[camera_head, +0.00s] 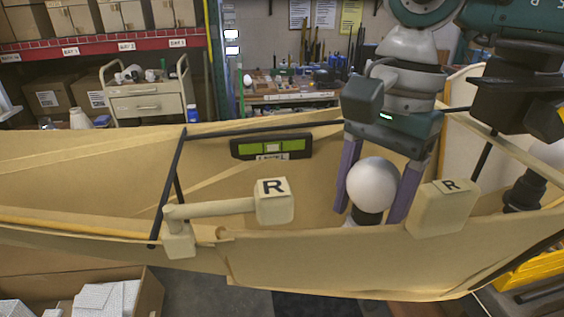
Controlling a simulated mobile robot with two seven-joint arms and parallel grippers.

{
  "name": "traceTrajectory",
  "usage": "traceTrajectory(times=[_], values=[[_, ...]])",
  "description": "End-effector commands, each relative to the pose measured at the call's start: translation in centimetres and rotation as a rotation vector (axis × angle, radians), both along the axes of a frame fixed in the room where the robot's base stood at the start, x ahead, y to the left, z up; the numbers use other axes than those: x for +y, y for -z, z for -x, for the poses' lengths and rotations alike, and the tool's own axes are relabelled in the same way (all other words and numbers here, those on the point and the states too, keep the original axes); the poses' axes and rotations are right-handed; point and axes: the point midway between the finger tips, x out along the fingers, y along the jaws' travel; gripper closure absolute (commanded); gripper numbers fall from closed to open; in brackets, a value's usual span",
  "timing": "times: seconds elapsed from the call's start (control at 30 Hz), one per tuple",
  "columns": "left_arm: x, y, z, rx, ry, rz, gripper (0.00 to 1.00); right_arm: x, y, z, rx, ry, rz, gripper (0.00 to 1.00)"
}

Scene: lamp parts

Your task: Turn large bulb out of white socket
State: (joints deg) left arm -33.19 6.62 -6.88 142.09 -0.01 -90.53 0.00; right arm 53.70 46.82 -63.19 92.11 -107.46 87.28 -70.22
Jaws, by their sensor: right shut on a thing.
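A large round white bulb (372,184) stands upright between the two purple fingers of my right gripper (378,188), which comes down from the upper right. The gripper is shut on the bulb, with one finger on each side. Below the globe is a dark collar (369,215). A little of a pale part shows under the collar, perhaps the white socket, but the beige wall in front hides most of it. I cannot tell how far the bulb is seated. My left gripper is not in view.
A beige hull-like structure (330,262) surrounds the bulb. A green-and-black level (271,147) lies behind. A dark fitting (525,190) is at far right.

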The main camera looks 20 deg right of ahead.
Motion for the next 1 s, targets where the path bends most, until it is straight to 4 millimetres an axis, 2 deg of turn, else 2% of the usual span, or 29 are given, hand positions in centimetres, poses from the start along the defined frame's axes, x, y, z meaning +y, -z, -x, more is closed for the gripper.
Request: traceTrajectory(times=[0.47,1.0], values=[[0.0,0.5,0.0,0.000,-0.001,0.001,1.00,0.0,0.1,0.0,-0.001,-0.040,0.001,0.72],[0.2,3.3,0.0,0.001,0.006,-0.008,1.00,-0.1,0.2,0.1,-0.002,-0.337,0.000,0.72]])
